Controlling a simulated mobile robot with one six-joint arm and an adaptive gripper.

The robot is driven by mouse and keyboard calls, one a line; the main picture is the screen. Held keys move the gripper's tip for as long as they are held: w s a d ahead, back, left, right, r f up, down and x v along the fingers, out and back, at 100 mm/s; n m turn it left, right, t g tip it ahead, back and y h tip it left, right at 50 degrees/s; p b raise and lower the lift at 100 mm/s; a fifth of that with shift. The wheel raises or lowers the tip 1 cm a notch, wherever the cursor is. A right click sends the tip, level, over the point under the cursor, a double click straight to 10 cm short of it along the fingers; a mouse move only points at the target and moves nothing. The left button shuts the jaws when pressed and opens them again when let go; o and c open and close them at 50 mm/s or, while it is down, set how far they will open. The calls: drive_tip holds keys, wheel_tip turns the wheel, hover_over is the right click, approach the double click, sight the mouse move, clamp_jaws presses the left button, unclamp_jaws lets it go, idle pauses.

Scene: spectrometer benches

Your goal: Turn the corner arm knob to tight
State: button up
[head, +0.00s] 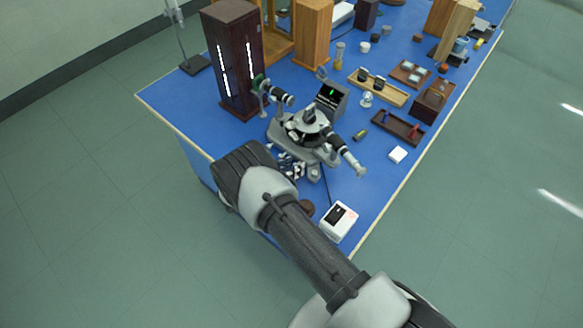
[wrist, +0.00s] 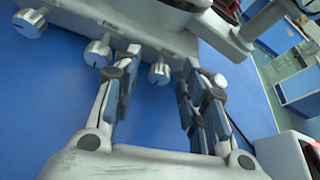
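The grey spectrometer (head: 308,124) stands on the blue bench, with its tubes pointing to upper left and lower right. In the wrist view its grey base (wrist: 150,22) carries silver knobs along one edge: a left knob (wrist: 30,22), a middle knob (wrist: 98,51) and a right knob (wrist: 159,73). Small labels sit above the knobs; I cannot read them well enough to tell which is the corner arm knob. My gripper (wrist: 163,65) is open, with the right knob between its fingertips and no clear contact. In the head view my gripper (head: 297,167) is beside the base, partly hidden by my arm.
A white box with a dark display (head: 339,221) stands near the front edge, close to my arm. A dark tall cabinet (head: 233,60) stands behind the spectrometer.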

drive_tip(key=shift+c, duration=0.4)
clamp_jaws()
drive_tip(key=shift+s+d+m+t+y, duration=0.15)
drive_tip(key=shift+m+t+y, duration=0.4)
drive_tip(key=shift+m, duration=0.65)
drive_tip(key=m+y+b, duration=0.1)
drive_tip(key=m+t+y+b, duration=0.1)
drive_tip(key=m, duration=0.1)
drive_tip(key=shift+s+d+f+t, duration=0.1)
drive_tip(key=shift+d+f+t, duration=0.05)
drive_tip(key=shift+d+t, duration=0.1)
drive_tip(key=m+b, duration=0.1)
drive_tip(key=m+t+y+b, duration=0.1)
drive_tip(key=m+b, duration=0.1)
drive_tip(key=shift+s+d+f+t, duration=0.1)
drive_tip(key=shift+f+t, duration=0.1)
drive_tip(key=shift+t, duration=0.1)
drive_tip(key=shift+m+t+y+b, duration=0.25)
drive_tip(key=shift+m+t+b, duration=0.45)
drive_tip(key=shift+m+b, duration=0.95)
